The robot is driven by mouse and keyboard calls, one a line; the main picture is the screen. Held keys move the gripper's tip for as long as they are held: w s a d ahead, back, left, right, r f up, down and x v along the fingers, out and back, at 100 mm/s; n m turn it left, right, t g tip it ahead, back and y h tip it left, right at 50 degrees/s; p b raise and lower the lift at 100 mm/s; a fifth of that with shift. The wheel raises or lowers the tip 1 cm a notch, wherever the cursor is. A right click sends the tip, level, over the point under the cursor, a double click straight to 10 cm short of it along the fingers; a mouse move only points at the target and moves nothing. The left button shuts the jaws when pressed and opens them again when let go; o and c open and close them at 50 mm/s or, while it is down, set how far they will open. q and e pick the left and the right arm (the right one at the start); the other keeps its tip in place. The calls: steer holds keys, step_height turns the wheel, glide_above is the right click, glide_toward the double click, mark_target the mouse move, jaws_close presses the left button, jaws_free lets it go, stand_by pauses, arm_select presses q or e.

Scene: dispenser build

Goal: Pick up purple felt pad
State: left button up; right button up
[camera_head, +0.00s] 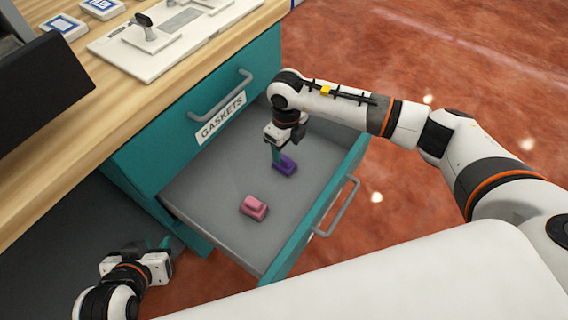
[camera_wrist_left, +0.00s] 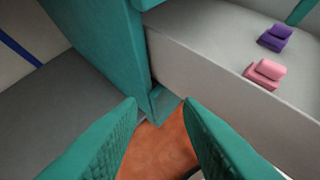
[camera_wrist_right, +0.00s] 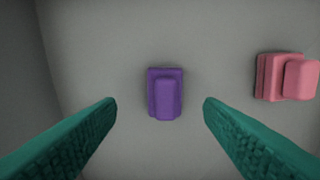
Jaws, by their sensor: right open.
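The purple felt pad (camera_head: 286,166) lies on the floor of the open drawer, near the drawer's far right part in the head view. My right gripper (camera_head: 278,160) is right above it, pointing down. In the right wrist view the purple pad (camera_wrist_right: 165,93) lies between the two open fingers (camera_wrist_right: 159,108), and neither finger touches it. The purple pad also shows in the left wrist view (camera_wrist_left: 275,38). My left gripper (camera_head: 160,247) is low at the left, outside the drawer. Its fingers stand apart and empty in the left wrist view (camera_wrist_left: 160,105).
A pink pad (camera_head: 253,208) lies in the same drawer, beside the purple one with a gap. The drawer (camera_head: 215,195) is labelled GASKETS (camera_head: 222,117) on the cabinet above it. The drawer's walls surround both pads. A white fixture plate (camera_head: 165,45) stands on the wooden counter (camera_head: 75,105).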

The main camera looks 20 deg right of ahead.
mark_target(284, 157)
steer(key=f, duration=0.1)
steer(key=f+b, duration=0.1)
steer(key=f, duration=0.3)
steer(key=shift+a+b, duration=0.3)
steer(key=shift+f, duration=0.2)
arm_select(q)
steer(key=w+d+r+t+h, duration=0.1)
steer(key=w+d+r+t, duration=0.1)
steer(key=w+r+t, duration=0.2)
steer(key=shift+w+r+t, duration=0.3)
steer(key=shift+w+r, duration=0.15)
steer(key=shift+w, duration=0.05)
arm_select(e)
steer(key=c, duration=1.1)
